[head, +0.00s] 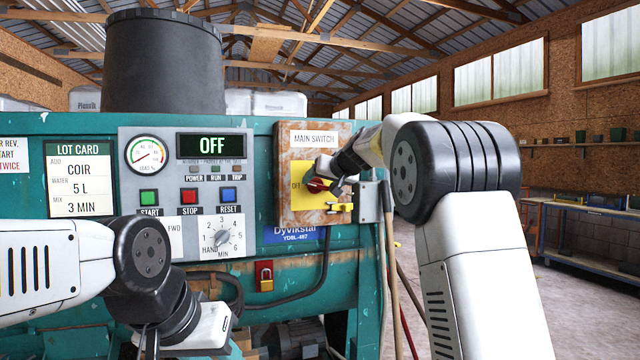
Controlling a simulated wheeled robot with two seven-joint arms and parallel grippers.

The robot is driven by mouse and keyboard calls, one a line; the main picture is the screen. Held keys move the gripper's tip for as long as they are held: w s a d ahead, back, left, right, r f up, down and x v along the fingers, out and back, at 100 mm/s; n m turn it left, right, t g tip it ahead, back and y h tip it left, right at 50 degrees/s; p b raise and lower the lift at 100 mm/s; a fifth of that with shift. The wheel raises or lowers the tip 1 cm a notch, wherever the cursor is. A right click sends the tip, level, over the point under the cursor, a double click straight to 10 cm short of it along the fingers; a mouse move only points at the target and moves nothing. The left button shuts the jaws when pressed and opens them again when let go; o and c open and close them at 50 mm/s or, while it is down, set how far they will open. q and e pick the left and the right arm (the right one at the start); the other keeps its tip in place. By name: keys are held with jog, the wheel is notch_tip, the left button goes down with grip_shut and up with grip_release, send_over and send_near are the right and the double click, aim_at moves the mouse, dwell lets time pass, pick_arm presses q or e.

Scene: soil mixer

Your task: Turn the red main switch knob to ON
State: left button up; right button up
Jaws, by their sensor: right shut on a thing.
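The red main switch knob (314,186) sits on a yellow plate (301,201) on a rusty box labelled MAIN SWITCH (313,139). "OFF" is printed at the plate's left side; the rest of the plate's marking is hidden by my gripper. My right gripper (327,184) is at the knob, shut on it, and covers part of it. The knob's exact angle is hard to tell.
The grey panel has green START (149,197), red STOP (189,196) and blue RESET (229,194) buttons and a timer dial (222,237). Wooden handles (391,260) stand right of the box, near my right arm.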

jog(key=m+y, duration=0.1)
jog(key=m, duration=0.1)
jog(key=shift+w+d+f+m+y, duration=0.1)
jog(key=shift+d+f+m+y, duration=0.05)
jog(key=shift+d+m+y, duration=0.2)
jog(key=m+y, duration=0.2)
jog(key=m, duration=0.1)
jog(key=shift+d+f, duration=0.15)
jog(key=shift+f, duration=0.1)
jog(key=m, duration=0.1)
jog(key=m+y, duration=0.1)
jog(key=m+t+y, duration=0.1)
jog(key=m, duration=0.1)
jog(key=shift+w+f, duration=0.1)
jog(key=shift+f, duration=0.2)
jog(key=shift+m+y, duration=0.25)
jog(key=shift+m, duration=0.5)
jog(key=shift+f, duration=0.1)
jog(key=o, duration=1.4)
jog(key=shift+c, duration=0.2)
